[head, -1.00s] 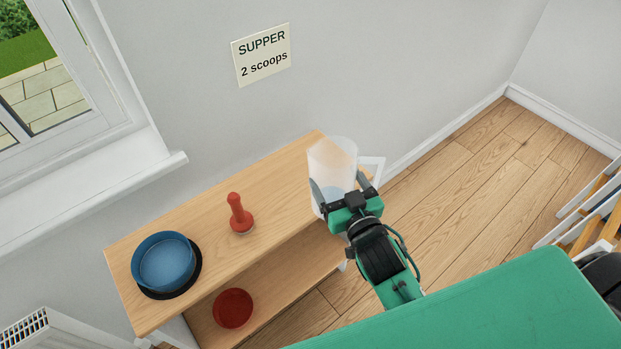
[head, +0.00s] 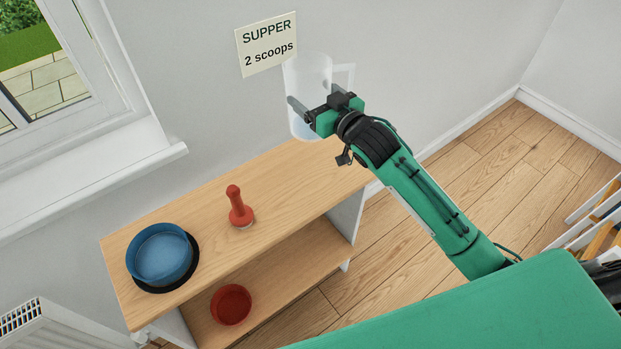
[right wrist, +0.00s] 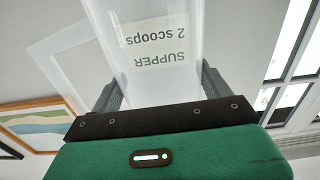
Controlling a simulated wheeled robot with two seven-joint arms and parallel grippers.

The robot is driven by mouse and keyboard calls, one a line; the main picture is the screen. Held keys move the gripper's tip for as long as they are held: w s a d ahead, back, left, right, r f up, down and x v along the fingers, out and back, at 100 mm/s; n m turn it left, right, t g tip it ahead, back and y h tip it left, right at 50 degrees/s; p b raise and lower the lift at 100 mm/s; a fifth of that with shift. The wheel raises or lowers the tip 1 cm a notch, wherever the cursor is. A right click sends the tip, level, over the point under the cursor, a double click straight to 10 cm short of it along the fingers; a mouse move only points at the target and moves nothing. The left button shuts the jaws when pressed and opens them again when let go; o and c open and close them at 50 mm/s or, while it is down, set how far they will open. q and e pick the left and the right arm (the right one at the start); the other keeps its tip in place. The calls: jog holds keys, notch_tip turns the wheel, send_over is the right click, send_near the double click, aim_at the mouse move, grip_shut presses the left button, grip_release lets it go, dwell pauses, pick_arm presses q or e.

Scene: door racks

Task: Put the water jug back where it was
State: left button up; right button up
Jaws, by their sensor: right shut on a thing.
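The water jug (head: 308,75) is translucent white with a handle on its right side and a bluish tint near its bottom. My right gripper (head: 312,108) is shut on the jug's body and holds it up, in front of the wall and above the back right of the wooden shelf unit (head: 285,172). In the right wrist view the jug (right wrist: 152,75) stands between the two fingers (right wrist: 158,90), and the sign shows through it. The jug looks roughly upright. My left gripper is not in view.
On the shelf top are a blue bowl (head: 160,255) on a black mat and a red-handled tool (head: 238,208). A red bowl (head: 231,304) sits on the lower shelf. A sign (head: 267,44) reading "SUPPER 2 scoops" hangs on the wall. The right part of the shelf top is clear.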

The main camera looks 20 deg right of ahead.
jog(key=shift+w+d, duration=0.1)
jog(key=shift+w, duration=0.1)
notch_tip(320, 180, down, 20)
jog(key=p, duration=0.3)
jog(key=shift+r, duration=0.2)
jog(key=shift+f, duration=0.1)
jog(key=o, duration=1.3)
jog(key=shift+c, duration=0.2)
jog(key=shift+s, duration=0.1)
